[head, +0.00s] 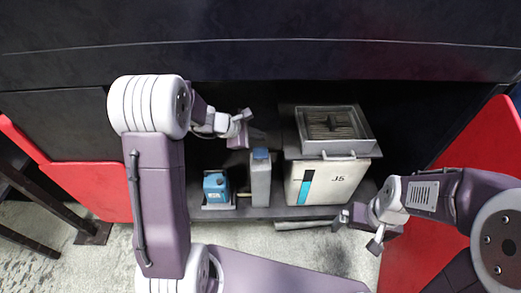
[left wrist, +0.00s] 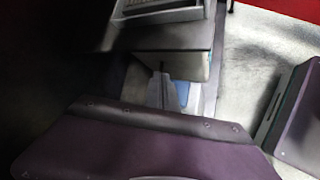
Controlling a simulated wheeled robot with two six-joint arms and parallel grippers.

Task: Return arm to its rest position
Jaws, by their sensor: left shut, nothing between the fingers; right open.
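My left gripper (head: 243,128) is shut and empty. In the head view it hangs over the dark recess, behind and above the grey container (head: 261,180) with a blue cap. My right gripper (head: 358,228) is open and empty, at the lower right of the white box (head: 318,185) marked J5.
A blue canister (head: 215,186) stands left of the grey container. A grey tray (head: 357,143) sits on the white box. Red panels (head: 90,190) flank the recess, also at the right (head: 480,150).

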